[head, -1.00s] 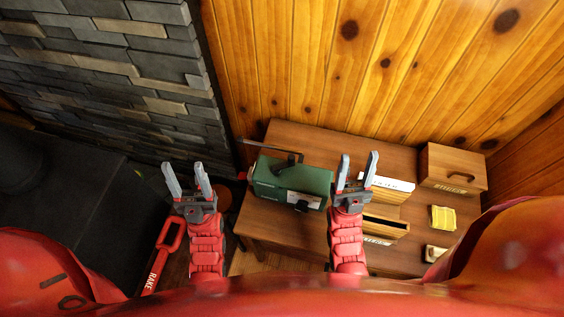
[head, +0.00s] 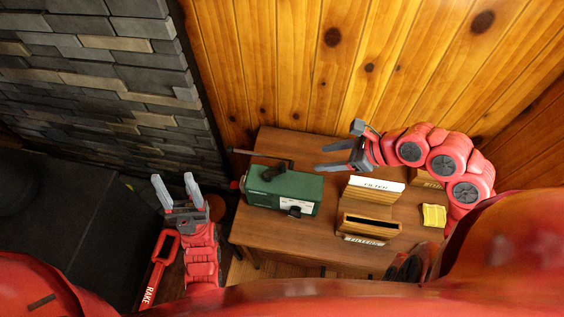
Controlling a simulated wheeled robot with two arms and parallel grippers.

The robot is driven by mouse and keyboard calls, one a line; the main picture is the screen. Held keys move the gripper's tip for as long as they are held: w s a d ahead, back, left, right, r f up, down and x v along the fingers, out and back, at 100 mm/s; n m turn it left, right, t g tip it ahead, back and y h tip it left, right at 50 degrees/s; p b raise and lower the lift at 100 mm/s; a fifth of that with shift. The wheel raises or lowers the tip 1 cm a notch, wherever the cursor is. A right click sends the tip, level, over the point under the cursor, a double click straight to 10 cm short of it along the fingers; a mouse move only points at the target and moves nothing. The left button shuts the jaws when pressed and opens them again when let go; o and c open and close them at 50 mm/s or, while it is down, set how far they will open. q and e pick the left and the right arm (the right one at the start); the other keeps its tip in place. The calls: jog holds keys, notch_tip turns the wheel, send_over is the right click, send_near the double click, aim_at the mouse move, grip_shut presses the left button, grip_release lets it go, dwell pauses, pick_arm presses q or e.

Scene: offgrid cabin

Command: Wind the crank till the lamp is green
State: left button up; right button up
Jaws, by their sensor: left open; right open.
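A green box (head: 283,193) with a white label stands on the wooden table. A dark crank (head: 262,157) is mounted on its top, its arm reaching out to the left over the table's back-left corner. A small dark knob sits on the box's front side. I cannot make out a lit lamp or its colour. My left gripper (head: 175,184) is open and empty, left of the table and apart from the box. My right gripper (head: 339,150) is open and empty, above the back of the table, right of the crank and pointing left.
A yellow cloth (head: 434,215) lies farther right. Plank and stone walls close the back.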

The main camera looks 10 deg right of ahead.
aim_at(283, 164)
jog(key=p+x, duration=0.4)
jog(key=x, duration=1.1)
jog(key=shift+a, duration=0.2)
jog(key=shift+w+a+f, duration=0.15)
jog(key=shift+a+f, duration=0.2)
jog(key=shift+f, duration=0.2)
grip_shut()
